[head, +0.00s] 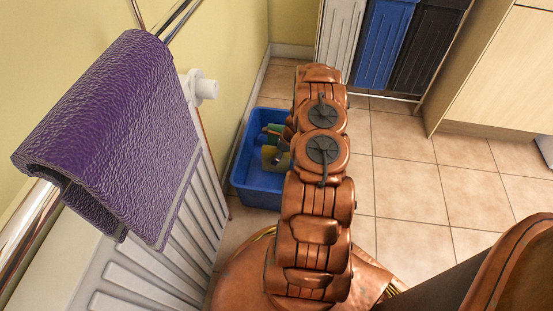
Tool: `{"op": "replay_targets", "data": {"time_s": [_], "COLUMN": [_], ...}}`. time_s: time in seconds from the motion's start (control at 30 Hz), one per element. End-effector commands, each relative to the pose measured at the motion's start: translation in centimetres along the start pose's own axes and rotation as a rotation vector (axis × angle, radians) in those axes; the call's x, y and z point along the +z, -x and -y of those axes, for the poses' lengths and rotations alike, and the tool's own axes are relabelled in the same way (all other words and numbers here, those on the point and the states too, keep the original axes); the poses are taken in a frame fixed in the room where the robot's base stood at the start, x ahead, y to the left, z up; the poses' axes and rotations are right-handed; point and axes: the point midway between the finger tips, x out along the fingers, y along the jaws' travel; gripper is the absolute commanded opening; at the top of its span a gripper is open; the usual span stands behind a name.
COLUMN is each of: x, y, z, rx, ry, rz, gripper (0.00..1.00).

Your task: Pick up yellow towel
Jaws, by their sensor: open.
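A purple textured towel (120,130) hangs folded over the chrome rail at the left. No towel that is clearly yellow shows. A small yellowish thing (268,155) is inside the blue box (259,196) on the floor, but I cannot tell what it is. My gripper (276,146) shows only in part at the left side of my copper arm, over the blue box and close to the yellowish thing. It looks open, with nothing visibly held. My arm hides the right part of the box and most of the gripper.
A white radiator (165,265) stands below the rail, along the yellow wall (235,60). White, blue (384,42) and black bins stand at the back. A pale wooden cabinet (500,75) is at the right. The tiled floor (400,160) right of my arm is clear.

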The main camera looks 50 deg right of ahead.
Motion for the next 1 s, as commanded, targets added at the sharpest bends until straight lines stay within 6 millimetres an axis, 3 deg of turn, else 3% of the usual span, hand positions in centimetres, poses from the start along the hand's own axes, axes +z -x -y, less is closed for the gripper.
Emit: {"op": "replay_targets", "data": {"time_s": [0.77,1.0], "x": [-0.19,-0.2], "y": [-0.46,-0.46], "z": [-0.06,-0.04], "rx": [0.001,0.001], "ry": [0.001,0.001], "rz": [0.0,0.0], "gripper": [0.81,0.59]}}
